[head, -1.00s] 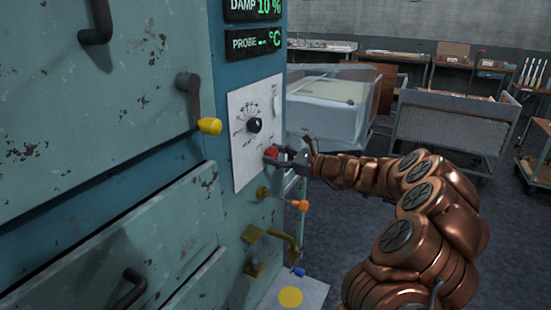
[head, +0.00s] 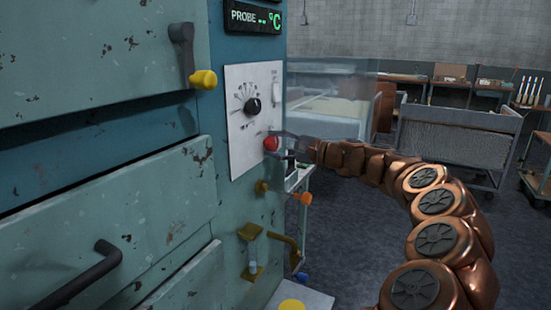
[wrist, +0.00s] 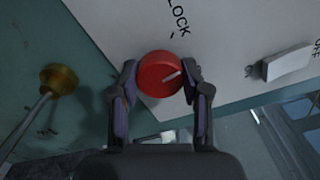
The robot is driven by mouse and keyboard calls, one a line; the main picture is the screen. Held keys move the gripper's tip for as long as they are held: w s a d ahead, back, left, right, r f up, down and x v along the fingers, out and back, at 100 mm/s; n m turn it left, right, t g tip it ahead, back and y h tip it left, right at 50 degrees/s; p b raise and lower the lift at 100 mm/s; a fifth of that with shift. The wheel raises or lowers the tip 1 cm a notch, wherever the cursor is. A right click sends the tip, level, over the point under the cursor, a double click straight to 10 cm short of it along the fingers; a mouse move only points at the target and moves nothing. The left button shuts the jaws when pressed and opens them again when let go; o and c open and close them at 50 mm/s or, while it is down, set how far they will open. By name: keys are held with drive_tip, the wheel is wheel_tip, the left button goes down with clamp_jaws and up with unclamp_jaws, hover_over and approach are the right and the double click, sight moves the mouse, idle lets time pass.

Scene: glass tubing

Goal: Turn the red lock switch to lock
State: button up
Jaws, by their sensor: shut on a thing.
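The red lock switch (head: 271,143) is a round knob low on the white control panel (head: 240,150) of the teal cabinet. In the wrist view the red lock switch (wrist: 158,74) shows a pale pointer line on its face, aimed to the upper right. The printed word "LOCK" (wrist: 179,17) sits above it, with a short tick beneath. My gripper (wrist: 158,80) has a finger on each side of the knob and is shut on it. In the head view my gripper (head: 283,148) reaches the panel from the right, its fingers partly hidden.
A black dial (head: 253,106) sits above the switch. A white rocker switch (wrist: 286,63) is on the same panel. A yellow-tipped lever (head: 203,79), an orange knob (head: 306,199) and brass fittings (head: 250,232) surround it.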

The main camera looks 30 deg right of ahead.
drive_tip(key=n+b, duration=0.2)
drive_tip(key=b, duration=0.1)
drive_tip(key=n+b, duration=0.2)
drive_tip(key=shift+f, duration=0.25)
drive_tip(key=shift+r+n+b, duration=0.1)
drive_tip(key=shift+n+b, duration=1.1)
drive_tip(key=shift+n, duration=0.1)
drive_tip(key=shift+r, duration=0.1)
drive_tip(key=o, duration=1.1)
drive_tip(key=shift+o, duration=0.2)
drive_tip(key=v, duration=1.2)
